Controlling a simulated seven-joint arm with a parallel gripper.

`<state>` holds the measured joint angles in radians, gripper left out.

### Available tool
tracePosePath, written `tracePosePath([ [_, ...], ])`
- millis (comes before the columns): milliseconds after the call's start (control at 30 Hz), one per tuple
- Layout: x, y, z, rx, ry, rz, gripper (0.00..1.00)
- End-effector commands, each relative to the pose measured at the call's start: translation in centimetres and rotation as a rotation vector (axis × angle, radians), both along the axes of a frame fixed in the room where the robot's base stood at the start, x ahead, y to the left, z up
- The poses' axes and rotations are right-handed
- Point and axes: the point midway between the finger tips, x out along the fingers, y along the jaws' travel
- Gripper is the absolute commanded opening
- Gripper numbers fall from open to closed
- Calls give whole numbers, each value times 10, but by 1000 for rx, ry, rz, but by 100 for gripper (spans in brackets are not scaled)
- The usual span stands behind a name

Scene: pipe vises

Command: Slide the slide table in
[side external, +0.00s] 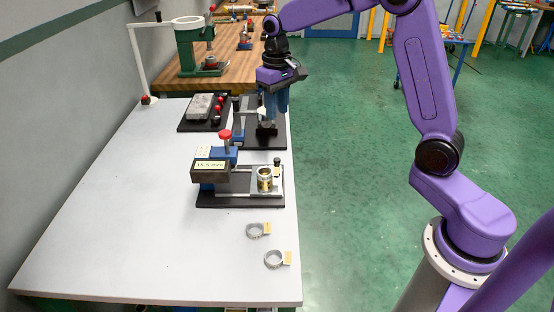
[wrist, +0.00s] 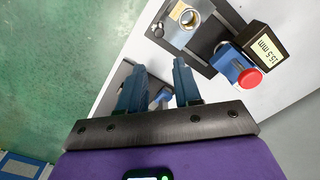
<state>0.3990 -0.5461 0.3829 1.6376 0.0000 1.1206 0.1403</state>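The near fixture has a black base (side external: 240,201) and a silver slide table (side external: 238,186) carrying a metal ring with a brass-coloured inside (side external: 265,180). A small black knob (side external: 277,161) stands at its right end. A grey block with a display (side external: 210,171) reading 15.5 mm sits at its left; it also shows in the wrist view (wrist: 264,45). My gripper (side external: 276,110) points down over the far fixture (side external: 250,143), behind the near one. In the wrist view its blue fingers (wrist: 158,68) stand apart, with a small blue part visible between them. Contact there is hidden.
A red-topped blue post (side external: 225,138) rises on the near fixture. Two loose rings (side external: 256,230) (side external: 274,259) lie at the front right. The left front of the white table (side external: 110,230) is clear.

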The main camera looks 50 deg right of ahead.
Motion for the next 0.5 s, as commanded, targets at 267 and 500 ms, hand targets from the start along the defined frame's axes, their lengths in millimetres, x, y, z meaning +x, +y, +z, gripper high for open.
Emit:
tracePosePath([
  [267,1,-2,-24,-1,5,-8,33],
  [500,0,-2,-69,-1,7,-8,33],
])
